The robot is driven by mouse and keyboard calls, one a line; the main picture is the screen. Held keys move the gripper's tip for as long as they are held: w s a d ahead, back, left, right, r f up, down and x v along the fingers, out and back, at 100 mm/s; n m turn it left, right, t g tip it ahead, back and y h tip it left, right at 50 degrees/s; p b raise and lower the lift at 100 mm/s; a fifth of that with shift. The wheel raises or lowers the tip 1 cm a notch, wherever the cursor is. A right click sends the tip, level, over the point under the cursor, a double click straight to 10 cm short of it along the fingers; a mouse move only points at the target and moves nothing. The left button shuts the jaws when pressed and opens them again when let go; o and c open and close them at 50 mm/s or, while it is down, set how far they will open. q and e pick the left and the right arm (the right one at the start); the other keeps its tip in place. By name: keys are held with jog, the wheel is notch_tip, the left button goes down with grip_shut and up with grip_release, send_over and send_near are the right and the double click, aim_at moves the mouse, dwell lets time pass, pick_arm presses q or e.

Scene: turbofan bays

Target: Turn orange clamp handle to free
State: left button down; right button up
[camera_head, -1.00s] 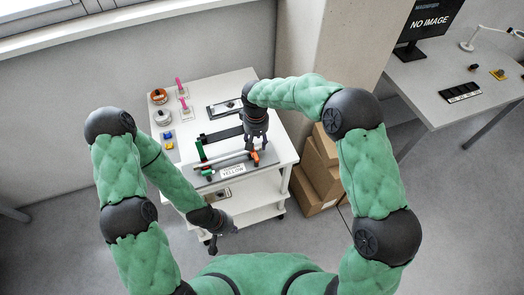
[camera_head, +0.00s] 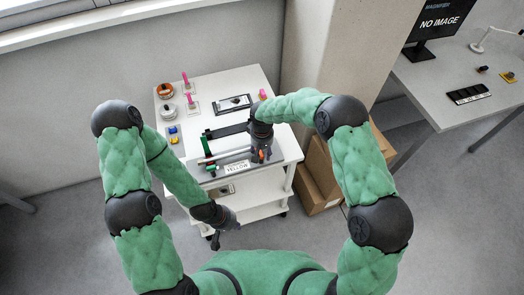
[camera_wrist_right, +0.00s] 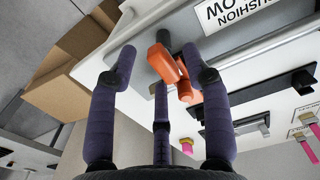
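In the head view only a small bit of orange (camera_head: 261,155) shows, mostly hidden by my right gripper (camera_head: 261,156). In the wrist view the fingers of that right gripper (camera_wrist_right: 160,55) are spread, with the handle between them. The right finger looks close to the handle; I cannot tell whether it touches. A gap shows at the left finger. My left gripper (camera_head: 217,238) hangs low in front of the cart, its fingers too small to judge.
The white cart (camera_head: 235,85) holds a black-framed plate (camera_head: 233,103), a labelled fixture (camera_head: 237,167), pink-handled pieces (camera_head: 186,78) and round orange and white parts. Cardboard boxes (camera_head: 318,175) stand right of the cart. A desk with a monitor (camera_head: 433,30) is at the right.

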grip_shut()
jog(key=m+b, duration=0.3)
jog(key=shift+f, duration=0.15)
jog(key=m+b, duration=0.3)
jog(key=m, duration=0.1)
jog(key=shift+s+m, duration=0.15)
jog(key=shift+m, duration=0.15)
jog(key=m+b, duration=0.3)
jog(key=m, duration=0.2)
jog(key=shift+a, duration=0.1)
jog(key=m+b, duration=0.1)
jog(key=m, duration=0.4)
jog(key=shift+s+b, duration=0.15)
jog(key=shift+b, duration=0.2)
jog(key=shift+m, duration=0.3)
jog(key=shift+r, duration=0.2)
